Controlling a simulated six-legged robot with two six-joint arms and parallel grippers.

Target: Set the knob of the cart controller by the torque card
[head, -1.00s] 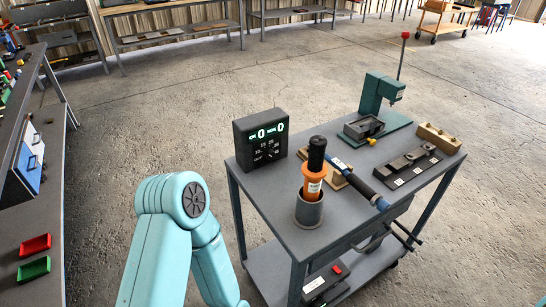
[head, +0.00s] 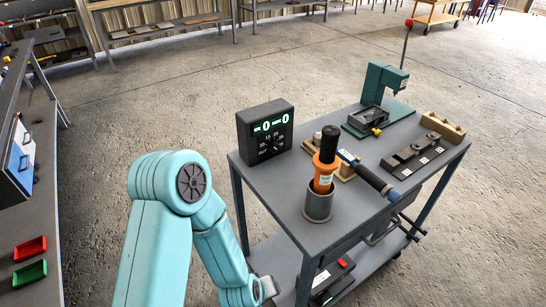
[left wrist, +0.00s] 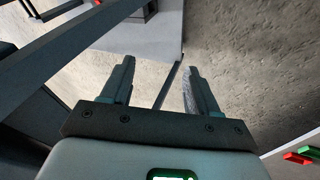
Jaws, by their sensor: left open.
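The cart controller (head: 265,131) is a black box with a green lit display, standing on the far left corner of the grey cart top (head: 275,190). Its dark knob (head: 276,143) is on the front face below the display, with small white marks around it; its exact setting is too small to read. I cannot pick out a torque card. My left gripper (left wrist: 158,70) is open and empty in the left wrist view, above the floor near the cart's legs. In the head view its arm reaches low beside the cart, well below the controller. My right gripper is not in view.
An orange and black tool stands in a grey cup (head: 318,205). A blue-banded torque wrench (head: 366,178) lies beside it. A teal press (head: 381,88) and a black block (head: 412,154) are farther right. Red (head: 30,248) and green trays (head: 30,273) are on the left bench.

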